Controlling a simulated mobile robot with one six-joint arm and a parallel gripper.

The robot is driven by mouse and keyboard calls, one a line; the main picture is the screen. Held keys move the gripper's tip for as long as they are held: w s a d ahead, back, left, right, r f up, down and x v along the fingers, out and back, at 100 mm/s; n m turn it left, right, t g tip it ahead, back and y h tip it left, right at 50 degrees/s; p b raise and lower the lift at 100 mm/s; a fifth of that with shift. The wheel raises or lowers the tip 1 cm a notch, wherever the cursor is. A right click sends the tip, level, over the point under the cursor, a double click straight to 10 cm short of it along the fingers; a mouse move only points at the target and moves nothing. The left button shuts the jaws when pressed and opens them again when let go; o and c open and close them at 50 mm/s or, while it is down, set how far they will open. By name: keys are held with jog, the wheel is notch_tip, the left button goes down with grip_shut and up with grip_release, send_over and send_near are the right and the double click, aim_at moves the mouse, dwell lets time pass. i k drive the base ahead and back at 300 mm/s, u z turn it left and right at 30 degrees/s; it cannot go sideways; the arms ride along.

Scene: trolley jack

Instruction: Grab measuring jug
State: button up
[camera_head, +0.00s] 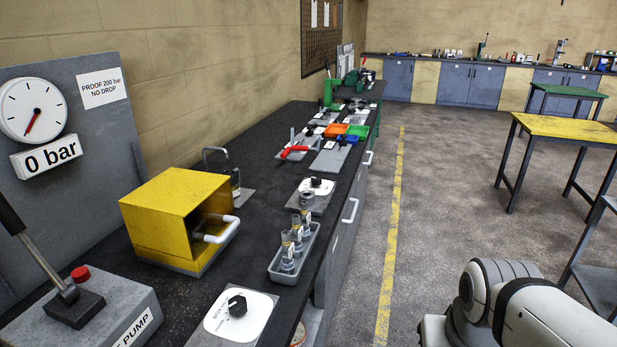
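I cannot pick out a measuring jug for certain in this view. Several small clear cylinders with yellowish contents stand in a grey tray (273,270) near the bench's front edge. At the bottom edge, a small round object (298,335) shows partly below the bench top; it is cut off and too little shows to name it. My white arm is at the lower right, over the floor and apart from the bench. My gripper is outside the picture.
The dark bench (262,180) runs along the left wall. On it are a yellow box (170,205) with a white handle, a grey pump unit (100,310) with a lever, and a white dial plate (248,325). A yellow table (570,128) stands right. The floor between is clear.

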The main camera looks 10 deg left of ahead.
aim_at(234, 179)
jog(key=z, duration=1)
jog(key=i, duration=3.3)
jog(key=u, duration=3.35)
jog(key=i, duration=0.95)
jog(key=z, duration=0.15)
